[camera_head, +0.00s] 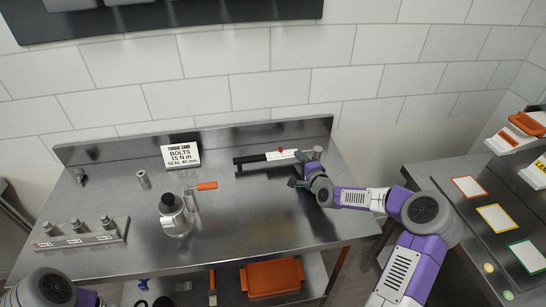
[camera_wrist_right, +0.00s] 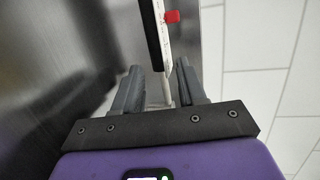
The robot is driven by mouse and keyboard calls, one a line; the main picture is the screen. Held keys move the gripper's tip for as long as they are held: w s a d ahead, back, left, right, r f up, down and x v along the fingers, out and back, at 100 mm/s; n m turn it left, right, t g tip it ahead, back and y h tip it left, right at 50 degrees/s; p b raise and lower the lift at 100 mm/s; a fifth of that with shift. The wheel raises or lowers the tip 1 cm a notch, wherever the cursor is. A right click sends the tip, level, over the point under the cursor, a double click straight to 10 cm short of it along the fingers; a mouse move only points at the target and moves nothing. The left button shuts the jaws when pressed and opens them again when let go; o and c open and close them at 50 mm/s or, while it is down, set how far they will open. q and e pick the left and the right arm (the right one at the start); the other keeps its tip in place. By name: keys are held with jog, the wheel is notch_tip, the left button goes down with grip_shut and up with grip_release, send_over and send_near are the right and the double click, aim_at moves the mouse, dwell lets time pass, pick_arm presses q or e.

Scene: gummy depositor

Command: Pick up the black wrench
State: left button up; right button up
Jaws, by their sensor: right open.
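The black wrench (camera_head: 250,159) lies along the back of the steel bench, with a long black part at left and a white section with a red knob at right. In the right wrist view the wrench (camera_wrist_right: 152,38) runs down from the top edge, its pale end reaching between my fingers. My right gripper (camera_head: 298,182) is at the right end of the wrench in the head view. Its fingers (camera_wrist_right: 158,82) are open on either side of the pale end, with gaps visible. Whether they touch it cannot be told. My left gripper is out of view; only part of its arm shows at lower left.
A torque card (camera_head: 181,155) stands at the back of the bench. An orange tray (camera_head: 272,278) sits on the lower shelf. The bench's front right is clear.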

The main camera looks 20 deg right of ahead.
jog(key=w, duration=0.2)
jog(key=w+f, duration=0.1)
jog(key=w, duration=0.1)
jog(key=shift+d, duration=0.3)
jog(key=shift+w+r, duration=0.1)
grip_shut()
